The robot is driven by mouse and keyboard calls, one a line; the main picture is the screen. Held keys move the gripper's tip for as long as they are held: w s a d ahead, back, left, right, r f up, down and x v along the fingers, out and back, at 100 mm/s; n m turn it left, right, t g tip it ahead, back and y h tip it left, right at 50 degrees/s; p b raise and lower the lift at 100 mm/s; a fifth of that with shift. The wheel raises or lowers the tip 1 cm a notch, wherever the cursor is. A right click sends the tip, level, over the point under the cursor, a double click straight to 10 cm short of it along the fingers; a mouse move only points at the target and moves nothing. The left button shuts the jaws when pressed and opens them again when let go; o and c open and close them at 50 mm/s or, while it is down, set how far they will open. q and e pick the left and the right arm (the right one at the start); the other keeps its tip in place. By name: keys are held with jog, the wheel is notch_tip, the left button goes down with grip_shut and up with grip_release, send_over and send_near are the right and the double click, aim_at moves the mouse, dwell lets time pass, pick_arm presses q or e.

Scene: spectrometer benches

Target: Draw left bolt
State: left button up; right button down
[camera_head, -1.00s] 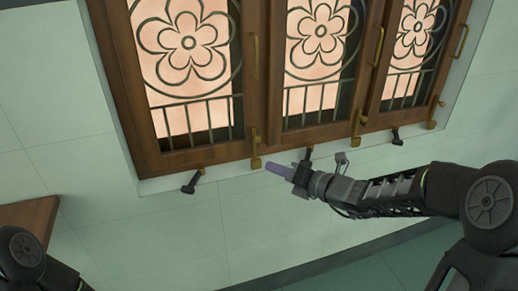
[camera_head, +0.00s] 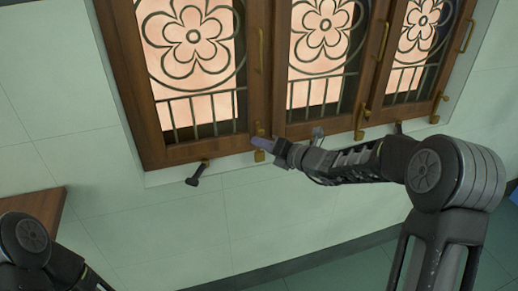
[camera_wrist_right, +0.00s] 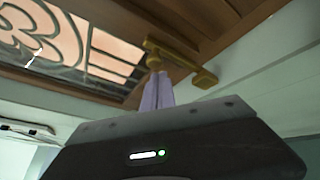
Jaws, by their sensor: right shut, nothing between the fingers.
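The left bolt (camera_head: 259,155) is a small brass fitting at the lower right corner of the left window panel. In the right wrist view the bolt (camera_wrist_right: 180,58) is a brass bar with a small knob, just beyond my fingertips. My right gripper (camera_head: 255,141) has lilac fingers that are shut and empty, and they overlap the bolt in the head view. In the right wrist view the fingertips (camera_wrist_right: 157,76) are right by the knob; I cannot tell whether they touch it. My left gripper is out of view.
The wooden window (camera_head: 140,85) has three panels with flower grilles. Another brass bolt (camera_head: 360,122) is on the middle panel. A dark handle (camera_head: 197,174) sticks out below the left panel. A brown wooden surface (camera_head: 38,205) is at lower left.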

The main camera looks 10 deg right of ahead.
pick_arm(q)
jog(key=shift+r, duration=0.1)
pick_arm(e)
jog(key=shift+w+d+r, duration=0.15)
jog(key=shift+d, duration=0.05)
